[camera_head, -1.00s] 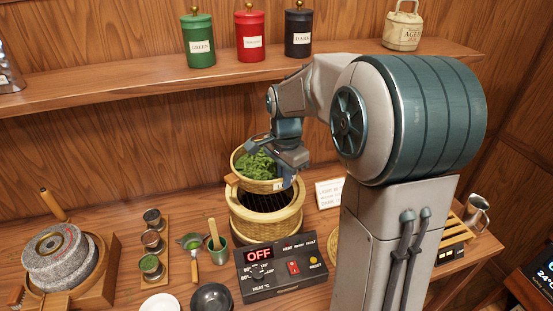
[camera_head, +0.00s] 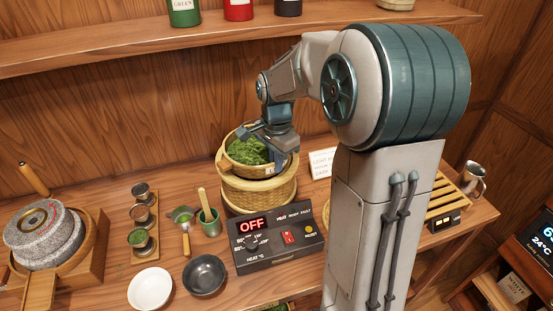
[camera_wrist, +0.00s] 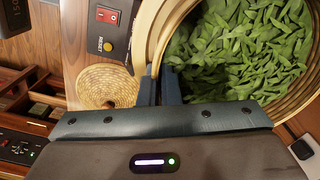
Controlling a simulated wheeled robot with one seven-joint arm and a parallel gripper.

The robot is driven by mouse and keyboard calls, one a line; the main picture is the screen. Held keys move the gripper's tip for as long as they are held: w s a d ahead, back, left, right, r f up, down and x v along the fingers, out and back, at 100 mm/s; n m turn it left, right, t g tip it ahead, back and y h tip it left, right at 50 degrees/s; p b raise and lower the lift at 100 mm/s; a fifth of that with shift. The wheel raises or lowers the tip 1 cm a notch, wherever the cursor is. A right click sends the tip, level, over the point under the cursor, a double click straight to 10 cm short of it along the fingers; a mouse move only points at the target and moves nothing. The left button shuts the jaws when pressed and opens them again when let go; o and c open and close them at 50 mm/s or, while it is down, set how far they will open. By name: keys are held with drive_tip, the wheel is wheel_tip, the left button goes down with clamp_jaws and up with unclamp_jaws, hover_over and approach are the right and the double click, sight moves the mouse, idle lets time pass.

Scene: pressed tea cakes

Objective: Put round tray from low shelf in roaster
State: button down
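The round woven tray (camera_head: 232,160) holds green leaves (camera_head: 248,151). It is at the mouth of the roaster (camera_head: 262,197), a round woven drum on the counter; whether it rests on the rim or hangs just above it, I cannot tell. My gripper (camera_head: 281,150) is at the tray's right side. In the wrist view, my gripper's fingers (camera_wrist: 160,88) are closed on the tray's rim (camera_wrist: 153,40), and the leaves fill the tray. The roaster's control box (camera_head: 278,238) reads OFF. The roaster's opening is hidden under the tray.
A stone mill (camera_head: 42,230) stands at the left. Small cups (camera_head: 141,215), a white bowl (camera_head: 150,288) and a dark bowl (camera_head: 204,275) lie left of the control box. A slatted rack (camera_head: 452,191) and a metal mug (camera_head: 472,177) stand right. A shelf (camera_head: 200,42) runs above.

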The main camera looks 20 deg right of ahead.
drive_tip(key=shift+f+b, duration=0.5)
drive_tip(key=shift+f, duration=0.15)
idle(0.3)
drive_tip(key=c, duration=1.6)
unclamp_jaws()
drive_tip(key=shift+c, duration=0.2)
drive_tip(key=shift+o, duration=0.4)
drive_tip(key=shift+w, duration=0.15)
drive_tip(key=shift+f, duration=0.1)
